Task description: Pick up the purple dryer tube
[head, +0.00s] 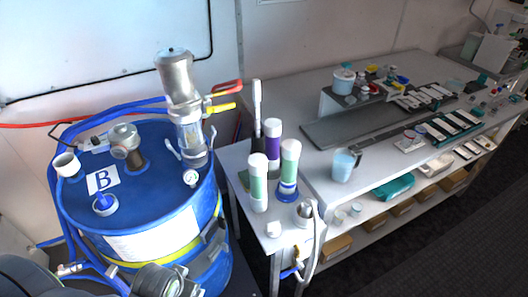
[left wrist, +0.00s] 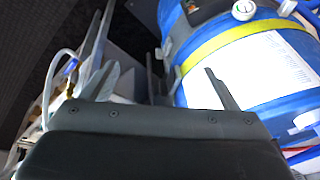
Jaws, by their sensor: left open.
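The purple dryer tube (head: 272,147) has a white cap. It stands upright at the back of the small white side table in the head view, partly hidden by two green-and-white tubes (head: 258,184) and (head: 289,164) in front of it. My left gripper (left wrist: 162,85) is open with nothing between its fingers. In the left wrist view it is by the side of the blue drum (left wrist: 290,60), and the purple tube does not show there. I cannot make out the left gripper's fingers in the head view. My right gripper is in neither view.
The blue drum (head: 150,215), with a pump, valves and hoses on top, stands left of the side table (head: 235,160). A black-and-white wand (head: 256,110) rises behind the tubes. A long bench (head: 285,95) with a jug (head: 343,167) is to the right.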

